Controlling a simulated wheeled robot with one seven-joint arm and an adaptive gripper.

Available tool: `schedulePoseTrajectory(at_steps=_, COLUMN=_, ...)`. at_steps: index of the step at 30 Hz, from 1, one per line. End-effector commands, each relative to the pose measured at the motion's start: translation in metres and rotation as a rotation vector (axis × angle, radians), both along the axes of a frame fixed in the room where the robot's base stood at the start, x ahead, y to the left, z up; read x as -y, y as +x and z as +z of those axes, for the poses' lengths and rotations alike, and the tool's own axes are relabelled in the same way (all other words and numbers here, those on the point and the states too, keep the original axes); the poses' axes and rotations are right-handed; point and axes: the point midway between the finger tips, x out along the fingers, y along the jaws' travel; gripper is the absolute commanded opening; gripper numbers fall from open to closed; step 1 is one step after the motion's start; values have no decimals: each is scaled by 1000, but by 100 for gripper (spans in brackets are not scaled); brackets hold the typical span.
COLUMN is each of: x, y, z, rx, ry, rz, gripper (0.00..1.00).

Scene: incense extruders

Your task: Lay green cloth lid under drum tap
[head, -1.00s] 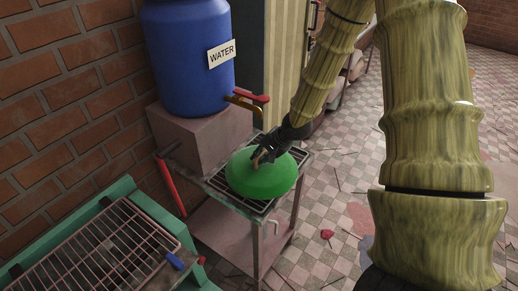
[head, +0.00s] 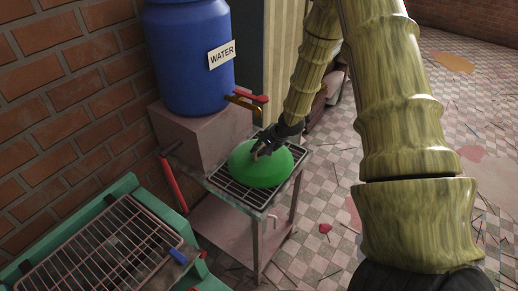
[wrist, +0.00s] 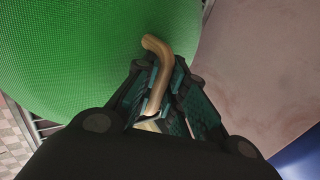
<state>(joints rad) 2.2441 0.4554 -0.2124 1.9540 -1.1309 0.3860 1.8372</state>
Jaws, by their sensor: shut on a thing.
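The green cloth lid (head: 258,170) is a domed cover over the barred grate of a small metal stand, in the head view. It fills the upper left of the wrist view (wrist: 90,50). My gripper (head: 266,150) is shut on the lid's curved tan handle (wrist: 157,55). The blue drum (head: 190,60) marked WATER stands on a pinkish block behind and left of the lid. Its tap (head: 246,98), with a red handle, sticks out above the lid's back edge. Whether the lid touches the grate is hard to tell.
The grate (head: 243,195) shows bare bars in front of the lid. A pinkish block (head: 205,135) bears the drum. A green-framed rack (head: 105,240) stands at the lower left by a brick wall. Checkered floor with scattered sticks lies to the right.

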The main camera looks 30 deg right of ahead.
Motion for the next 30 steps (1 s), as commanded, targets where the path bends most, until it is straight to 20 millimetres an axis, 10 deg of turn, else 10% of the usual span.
schedulePoseTrajectory(at_steps=8, x=0, y=0, z=-2, rx=1, ry=0, rz=0, gripper=0)
schedulePoseTrajectory(at_steps=12, x=0, y=0, z=-2, rx=1, ry=1, rz=-1, gripper=34)
schedulePoseTrajectory(at_steps=30, x=4, y=-8, z=12, rx=1, ry=2, rz=-4, gripper=34)
